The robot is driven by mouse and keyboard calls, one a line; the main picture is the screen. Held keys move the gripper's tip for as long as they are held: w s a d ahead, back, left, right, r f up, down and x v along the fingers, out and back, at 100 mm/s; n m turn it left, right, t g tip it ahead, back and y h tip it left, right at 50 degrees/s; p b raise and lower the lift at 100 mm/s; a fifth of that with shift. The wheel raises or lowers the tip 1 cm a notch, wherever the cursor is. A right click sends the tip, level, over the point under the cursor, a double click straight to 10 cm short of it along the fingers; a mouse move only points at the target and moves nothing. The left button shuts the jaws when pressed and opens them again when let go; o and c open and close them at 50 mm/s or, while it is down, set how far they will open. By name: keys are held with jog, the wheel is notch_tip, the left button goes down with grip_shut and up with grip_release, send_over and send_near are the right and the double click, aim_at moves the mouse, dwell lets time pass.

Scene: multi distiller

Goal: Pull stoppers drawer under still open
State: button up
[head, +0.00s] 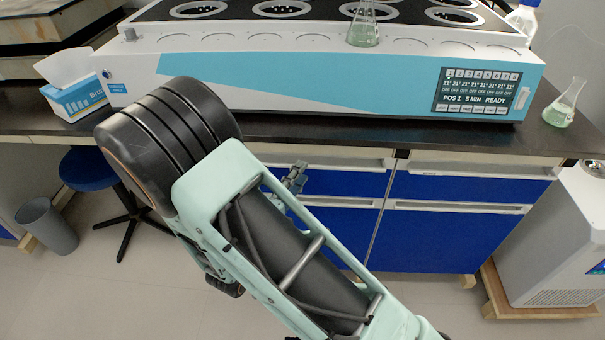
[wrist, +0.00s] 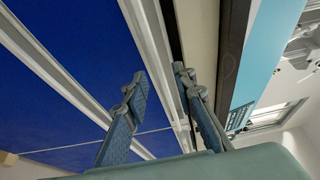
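The still (head: 330,65) is a long white and light-blue unit on the dark bench. Blue-fronted drawers with white handle strips lie under it, in a left column (head: 330,182) and a right column (head: 470,187); all look shut. I cannot read which is labelled for stoppers. My gripper (head: 297,176) is in front of the upper left drawer, partly hidden by my arm. In the wrist view my gripper (wrist: 164,82) is open, its two fingers apart. The white top handle strip (wrist: 158,50) passes between or just beyond the fingertips; contact is unclear.
A flask (head: 363,28) stands on the still, and another flask (head: 563,104) on the bench at right. A tissue box (head: 75,98), blue stool (head: 88,169) and grey bin (head: 47,226) are at left. A white machine (head: 550,245) stands at lower right.

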jog(key=shift+x, duration=1.25)
grip_shut()
